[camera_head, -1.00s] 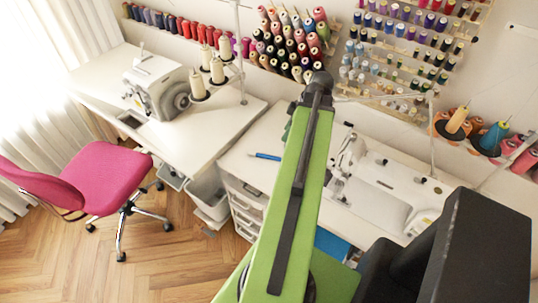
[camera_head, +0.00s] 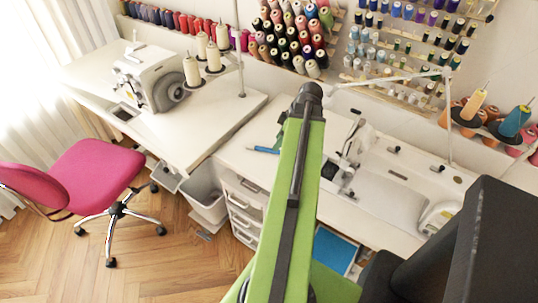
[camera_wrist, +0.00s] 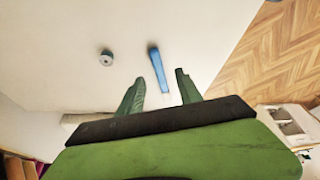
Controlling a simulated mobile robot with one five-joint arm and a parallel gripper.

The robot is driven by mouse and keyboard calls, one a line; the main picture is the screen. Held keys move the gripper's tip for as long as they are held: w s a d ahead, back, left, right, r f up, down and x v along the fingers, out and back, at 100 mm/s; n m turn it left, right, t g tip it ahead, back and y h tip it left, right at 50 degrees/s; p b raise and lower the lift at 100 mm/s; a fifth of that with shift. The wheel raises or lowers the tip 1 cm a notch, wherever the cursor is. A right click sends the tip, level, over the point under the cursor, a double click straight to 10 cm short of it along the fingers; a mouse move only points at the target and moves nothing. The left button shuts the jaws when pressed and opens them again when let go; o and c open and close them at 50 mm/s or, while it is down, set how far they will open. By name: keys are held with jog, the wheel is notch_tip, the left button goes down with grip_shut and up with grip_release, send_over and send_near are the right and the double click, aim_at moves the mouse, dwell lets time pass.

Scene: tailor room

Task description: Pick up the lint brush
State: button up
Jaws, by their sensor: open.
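The lint brush appears to be the slim blue item (camera_head: 262,149) lying on the white sewing table, just left of my green arm in the head view; my arm may cover part of it. In the wrist view a blue handle (camera_wrist: 157,65) lies on the white surface, its lower end between my fingertips in the picture. My gripper (camera_wrist: 160,77) is open with two green fingers and nothing held. Its height above the table is hard to tell.
A small round grey-green object (camera_wrist: 106,58) lies left of the brush. A white sewing machine (camera_head: 350,165) stands right of my arm. A serger (camera_head: 150,80) is on the left table, with a pink chair (camera_head: 85,175) before it. Thread racks line the wall.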

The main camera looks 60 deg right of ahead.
aim_at(264, 149)
jog(key=b+x, duration=0.4)
jog(key=x, duration=0.1)
jog(key=shift+w+b, duration=0.2)
jog(key=shift+b, duration=0.15)
jog(key=shift+r, duration=0.1)
grip_shut()
